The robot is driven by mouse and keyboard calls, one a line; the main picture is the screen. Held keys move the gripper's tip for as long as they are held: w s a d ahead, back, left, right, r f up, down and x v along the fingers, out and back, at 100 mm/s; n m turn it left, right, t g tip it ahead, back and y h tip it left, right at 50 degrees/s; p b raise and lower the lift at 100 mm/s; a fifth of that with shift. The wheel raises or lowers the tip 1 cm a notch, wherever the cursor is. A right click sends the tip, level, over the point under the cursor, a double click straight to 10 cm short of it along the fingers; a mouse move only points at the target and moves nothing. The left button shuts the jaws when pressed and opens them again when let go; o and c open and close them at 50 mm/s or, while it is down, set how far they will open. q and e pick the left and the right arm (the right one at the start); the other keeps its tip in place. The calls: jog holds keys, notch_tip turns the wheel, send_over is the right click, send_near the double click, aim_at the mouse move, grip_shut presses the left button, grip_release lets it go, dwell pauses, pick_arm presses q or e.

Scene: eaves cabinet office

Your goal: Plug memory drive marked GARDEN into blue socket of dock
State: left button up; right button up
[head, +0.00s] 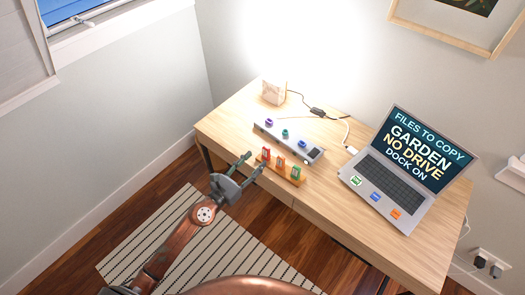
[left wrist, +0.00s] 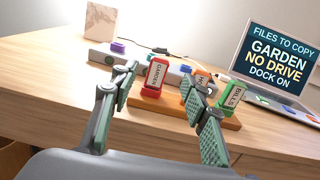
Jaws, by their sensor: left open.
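The GARDEN drive (left wrist: 156,74) is red with a white label and stands upright at the left end of a wooden rack (left wrist: 170,106). It also shows in the head view (head: 266,153). The grey dock (head: 262,129) lies behind the rack, with purple, green and blue sockets in a row. The blue socket (head: 303,144) is toward its right end; it also shows in the left wrist view (left wrist: 185,69). My left gripper (head: 254,162) is open and empty in front of the rack. In the left wrist view its fingers (left wrist: 160,78) frame the red drive, apparently short of it. My right gripper is not in view.
An orange drive (head: 280,160) and a green BILLS drive (left wrist: 232,96) share the rack. A laptop (head: 405,165) reading GARDEN, NO DRIVE, DOCK ON stands at right. The desk's front left is clear.

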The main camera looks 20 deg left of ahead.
aim_at(265, 150)
pick_arm(q)
jog(key=x, duration=0.8)
jog(key=c, duration=1)
jog(key=shift+c, duration=0.2)
